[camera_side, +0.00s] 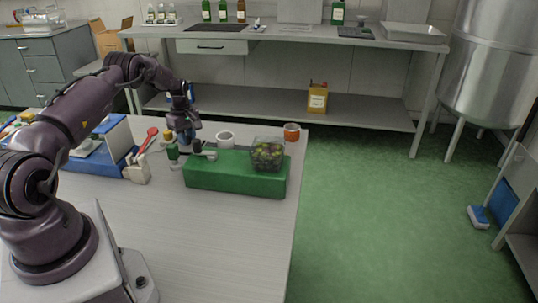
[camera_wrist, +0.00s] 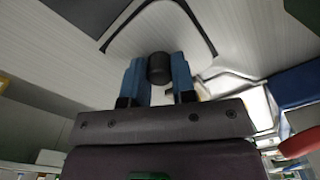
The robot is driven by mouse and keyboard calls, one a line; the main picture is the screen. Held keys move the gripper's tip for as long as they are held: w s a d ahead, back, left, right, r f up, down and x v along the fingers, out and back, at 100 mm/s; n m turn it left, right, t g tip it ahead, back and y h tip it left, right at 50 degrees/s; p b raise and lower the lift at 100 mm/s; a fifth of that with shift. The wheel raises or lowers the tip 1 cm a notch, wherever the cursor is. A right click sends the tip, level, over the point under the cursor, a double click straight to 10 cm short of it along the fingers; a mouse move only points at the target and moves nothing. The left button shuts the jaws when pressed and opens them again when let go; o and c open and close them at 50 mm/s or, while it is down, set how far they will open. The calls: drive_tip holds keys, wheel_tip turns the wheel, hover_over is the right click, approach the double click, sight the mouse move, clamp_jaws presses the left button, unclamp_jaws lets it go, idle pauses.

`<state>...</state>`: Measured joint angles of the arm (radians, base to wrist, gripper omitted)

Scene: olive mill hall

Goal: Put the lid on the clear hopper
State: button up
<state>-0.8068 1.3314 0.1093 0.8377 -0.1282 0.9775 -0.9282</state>
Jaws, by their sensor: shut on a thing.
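The clear hopper (camera_side: 267,155) stands on the right part of a green block (camera_side: 230,178) and holds green and dark olives. Its top looks uncovered. My gripper (camera_side: 194,139) is left of the hopper, above the block's left end. In the wrist view my gripper (camera_wrist: 157,82) has its blue fingers shut on a dark round knob (camera_wrist: 160,68). A pale panel with a dark curved edge (camera_wrist: 204,30) lies around the knob and seems to be the lid.
A white cup (camera_side: 225,139) stands behind the block, and an orange jar (camera_side: 291,132) stands near the table's right edge. The front of the table (camera_side: 215,240) is clear.

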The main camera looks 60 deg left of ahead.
drive_tip(key=shift+r, duration=0.15)
drive_tip(key=shift+r, duration=3.2)
drive_tip(key=w+d+r+m, duration=0.2)
drive_tip(key=w+d+r, duration=0.2)
drive_tip(key=w+d, duration=0.35)
drive_tip(key=w+d+r+n, duration=0.1)
drive_tip(key=d+r, duration=0.2)
drive_tip(key=d, duration=0.8)
drive_tip(key=w+d+r+n, duration=0.1)
drive_tip(key=d+r, duration=0.3)
drive_tip(key=d, duration=0.8)
drive_tip(key=shift+w+d, duration=0.25)
drive_tip(key=shift+w, duration=0.55)
drive_tip(key=shift+f, duration=1.85)
